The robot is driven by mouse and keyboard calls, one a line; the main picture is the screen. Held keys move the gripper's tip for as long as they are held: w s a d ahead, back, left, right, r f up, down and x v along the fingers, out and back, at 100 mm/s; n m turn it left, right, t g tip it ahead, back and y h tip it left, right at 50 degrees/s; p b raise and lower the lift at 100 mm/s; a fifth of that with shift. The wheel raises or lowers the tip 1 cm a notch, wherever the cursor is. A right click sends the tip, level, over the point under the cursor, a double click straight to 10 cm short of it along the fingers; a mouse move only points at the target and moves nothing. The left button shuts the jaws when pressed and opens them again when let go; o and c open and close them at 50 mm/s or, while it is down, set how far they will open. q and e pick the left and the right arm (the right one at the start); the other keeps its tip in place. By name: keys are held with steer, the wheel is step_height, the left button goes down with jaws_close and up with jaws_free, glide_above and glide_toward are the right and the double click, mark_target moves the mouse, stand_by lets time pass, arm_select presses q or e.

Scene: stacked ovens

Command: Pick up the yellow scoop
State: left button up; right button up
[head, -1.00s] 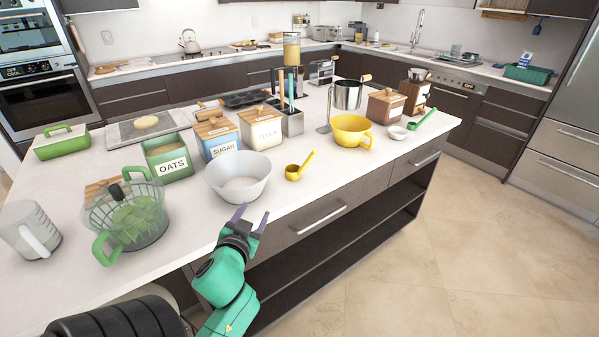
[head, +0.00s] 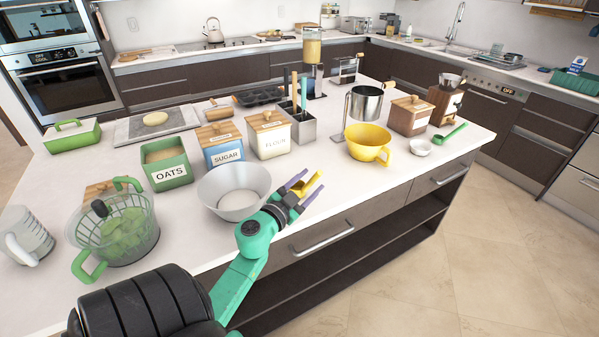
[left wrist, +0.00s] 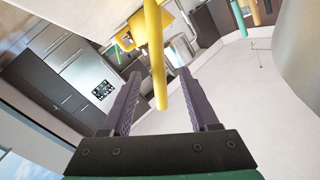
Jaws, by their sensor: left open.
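The yellow scoop (head: 304,186) lies on the white counter to the right of the grey bowl, partly hidden by my left gripper (head: 312,179). The gripper's two purple fingers are open, one on either side of the scoop. In the left wrist view, the yellow scoop's handle (left wrist: 157,62) runs between the open fingers of my left gripper (left wrist: 160,76). Gaps show between the handle and both fingers there. My right gripper is out of view.
The grey bowl (head: 232,203) stands close to the left of the gripper. Canisters such as the flour box (head: 268,138) stand behind. The counter's front edge runs under my arm.

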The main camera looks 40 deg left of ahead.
arm_select(q)
steer(key=w, duration=0.4)
steer(key=shift+w+a, duration=0.35)
steer(key=shift+w, duration=0.3)
steer(key=shift+f, duration=0.1)
jaws_close()
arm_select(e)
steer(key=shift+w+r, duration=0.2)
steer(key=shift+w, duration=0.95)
